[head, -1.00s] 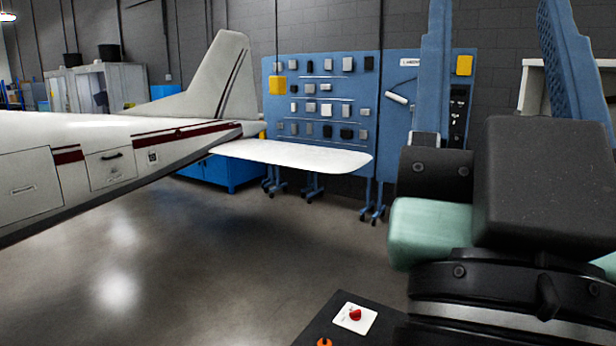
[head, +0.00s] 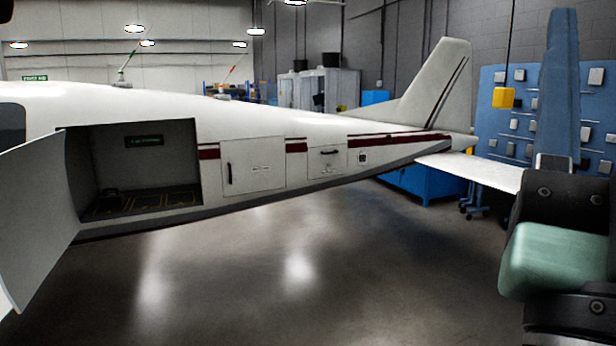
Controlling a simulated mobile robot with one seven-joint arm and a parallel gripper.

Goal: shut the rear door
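A large white door (head: 35,225) on the aircraft's side stands swung open at the left edge, angled out from the fuselage. Beside it is a dark rectangular opening (head: 140,165) with a floor marked in yellow and a small green sign inside. The door's outer edge is cut off by the frame. My gripper (head: 590,95) shows only in part at the right edge: one blue upright finger on a black body, far from the door. The other finger is out of frame. Nothing shows held.
Two smaller hatches with handles, one larger (head: 253,165) and one smaller (head: 328,160), sit flush toward the tail. The tailplane (head: 470,170) juts out at right. A blue cabinet (head: 415,183) and blue tool panel stand behind. The grey floor (head: 300,280) is clear.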

